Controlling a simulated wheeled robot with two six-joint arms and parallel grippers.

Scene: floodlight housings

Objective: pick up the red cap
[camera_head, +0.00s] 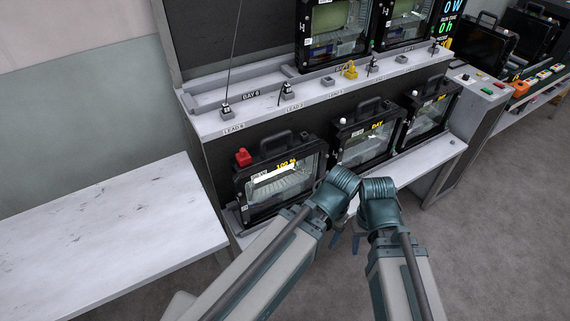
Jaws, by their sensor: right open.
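The red cap (243,157) sits on the top left corner of the leftmost floodlight housing (281,180) on the lower shelf, beside its dark handle. My right gripper (346,242) hangs low in front of the shelf, to the right of and well below the cap in the picture. Its blue fingertips show apart, with nothing between them, and its upper part is hidden by my arms. My left arm crosses the lower middle, and its gripper is hidden behind the wrist links. Neither arm touches the cap.
Two more housings (363,145) (427,112) stand to the right on the same shelf. The ledge above holds labelled leads (288,89) and a yellow piece (350,69). A bare white table (110,240) is at left. Grey floor lies open at right.

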